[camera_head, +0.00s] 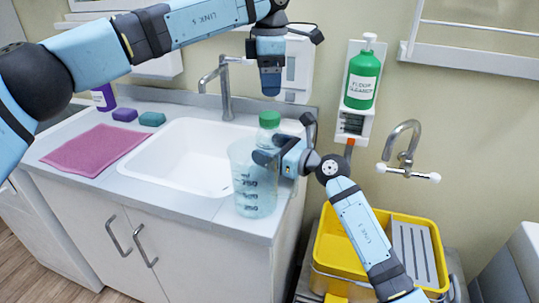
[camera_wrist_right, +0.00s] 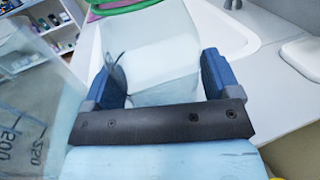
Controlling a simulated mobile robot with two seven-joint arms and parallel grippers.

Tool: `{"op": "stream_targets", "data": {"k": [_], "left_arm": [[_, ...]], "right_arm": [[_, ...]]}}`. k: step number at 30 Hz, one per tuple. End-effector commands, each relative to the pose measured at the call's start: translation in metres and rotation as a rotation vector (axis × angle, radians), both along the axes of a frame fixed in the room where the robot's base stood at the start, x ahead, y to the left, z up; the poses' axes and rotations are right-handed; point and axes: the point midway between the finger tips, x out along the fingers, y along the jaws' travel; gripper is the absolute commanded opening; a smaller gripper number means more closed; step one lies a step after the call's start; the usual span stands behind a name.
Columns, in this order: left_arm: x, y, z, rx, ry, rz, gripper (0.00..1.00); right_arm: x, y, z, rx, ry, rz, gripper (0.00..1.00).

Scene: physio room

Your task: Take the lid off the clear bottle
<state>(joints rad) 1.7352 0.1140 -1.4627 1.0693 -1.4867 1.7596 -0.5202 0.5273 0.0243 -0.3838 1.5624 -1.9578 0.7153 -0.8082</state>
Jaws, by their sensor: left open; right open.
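The clear bottle (camera_wrist_right: 150,62) is see-through and wears a green lid (camera_head: 269,119). In the head view it stands on the counter near the sink's right corner, mostly hidden behind the measuring jug and my right gripper. My right gripper (camera_head: 284,142) comes in from the right at the bottle's body. In the right wrist view its fingers (camera_wrist_right: 160,78) are apart, one on each side of the bottle; I cannot tell whether they touch it. My left gripper (camera_head: 270,90) points down, open and empty, a little above the green lid.
A clear measuring jug (camera_head: 255,190) stands close in front of the bottle. The white sink (camera_head: 185,155) lies to the left, with a tap (camera_head: 226,90) behind it. A pink cloth (camera_head: 95,150) is farther left. A green pump bottle (camera_head: 362,78) hangs on the wall.

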Motion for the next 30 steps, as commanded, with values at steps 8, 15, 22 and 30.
{"op": "stream_targets", "data": {"k": [8, 15, 22, 30], "left_arm": [[0.0, 0.0, 0.0, 0.0, 0.0, 0.0, 0.7], [0.0, 0.0, 0.0, 0.0, 0.0, 0.0, 0.7], [0.0, 0.0, -0.0001, 0.0, 0.0, -0.044, 0.7], [-0.0002, -0.0002, -0.0004, 0.0, 0.001, -0.486, 0.7]], "right_arm": [[0.0017, 0.0027, 0.0004, -0.001, -0.001, 0.0, 0.82], [0.0016, 0.0026, 0.0002, -0.001, -0.001, 0.0, 0.39], [0.0015, 0.0025, 0.0002, -0.001, -0.001, 0.0, 0.03], [0.0014, 0.0024, 0.0001, 0.0, 0.0, 0.0, 0.03]]}}
